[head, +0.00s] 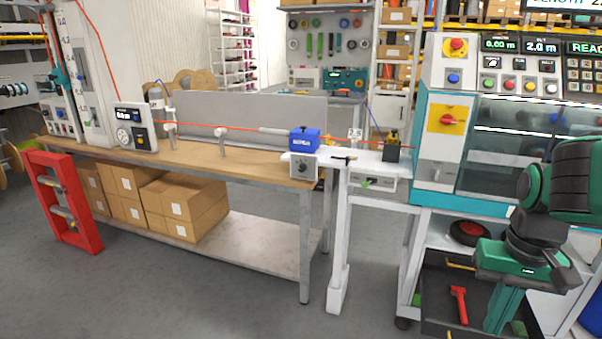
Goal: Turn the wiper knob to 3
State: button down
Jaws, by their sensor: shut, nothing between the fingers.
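The blue wiper unit (304,141) sits on the right end of the wooden bench, with the orange cable running to it. Below it, a pale box on the bench's front edge carries the dark round wiper knob (303,168). The knob is small here, and its pointer and numbers cannot be read. My gripper (494,326) hangs low at the right, under my green and black wrist, pointing down. It is shut and empty, well apart from the knob, in front of the cabinet's lower shelves.
A white stand (340,240) with a small control box (373,183) is right of the knob. The machine cabinet (440,145) rises behind my arm. A red rack (60,200) stands left. The floor before the bench is clear.

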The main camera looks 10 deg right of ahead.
aim_at(302, 167)
jog(key=k, duration=1.3)
jog(key=z, duration=0.3)
jog(key=i, duration=2.05)
jog(key=u, duration=0.5)
